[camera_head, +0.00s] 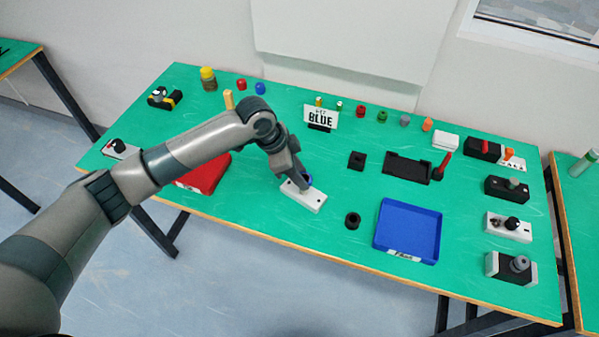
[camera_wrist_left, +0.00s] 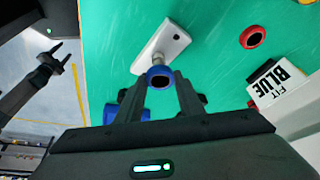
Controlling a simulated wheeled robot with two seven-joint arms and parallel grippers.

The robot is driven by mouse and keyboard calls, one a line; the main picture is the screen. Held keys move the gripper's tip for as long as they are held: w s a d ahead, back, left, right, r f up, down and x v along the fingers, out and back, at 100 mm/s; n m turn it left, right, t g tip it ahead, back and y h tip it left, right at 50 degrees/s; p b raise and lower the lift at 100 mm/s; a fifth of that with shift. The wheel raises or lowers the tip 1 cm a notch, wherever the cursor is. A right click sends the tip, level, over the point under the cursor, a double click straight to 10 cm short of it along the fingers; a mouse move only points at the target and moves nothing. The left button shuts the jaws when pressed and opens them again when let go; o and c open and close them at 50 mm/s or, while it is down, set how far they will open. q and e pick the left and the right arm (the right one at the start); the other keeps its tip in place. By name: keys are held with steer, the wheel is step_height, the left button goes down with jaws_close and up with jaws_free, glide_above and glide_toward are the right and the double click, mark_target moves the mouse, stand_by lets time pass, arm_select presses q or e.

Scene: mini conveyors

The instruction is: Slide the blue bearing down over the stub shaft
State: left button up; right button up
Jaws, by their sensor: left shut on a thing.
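The blue bearing (camera_wrist_left: 159,76) is a short ring held between the fingertips of my left gripper (camera_wrist_left: 160,83). In the head view, the left gripper (camera_head: 301,183) is above the white block (camera_head: 303,196), and a bit of blue (camera_head: 308,179) shows at its fingertips. The white block also shows in the wrist view (camera_wrist_left: 164,38), with its grey stub shaft (camera_wrist_left: 156,60) just beside the ring in that picture. I cannot tell whether the shaft tip is inside the bore. In the wrist view, my right gripper (camera_wrist_left: 60,56) is out over the floor, fingers apart and empty.
A red tray (camera_head: 207,171) lies left of the block. A blue tray (camera_head: 407,230) and a black ring (camera_head: 352,220) are to the right. The "FIT BLUE" sign (camera_head: 320,117) stands behind. Several small coloured parts line the back edge.

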arm_select(q)
steer(key=shift+f+b, duration=0.35)
steer(key=shift+f, duration=0.55)
steer(key=o, duration=1.1)
steer(key=shift+o, duration=0.2)
steer(key=shift+r, duration=0.1)
steer(key=shift+a+r+b, duration=0.3)
steer(key=shift+r+b, duration=0.05)
steer(key=shift+r, duration=0.2)
steer(key=b+v, duration=0.4)
steer(key=v, duration=1.2)
steer(key=shift+b, duration=0.3)
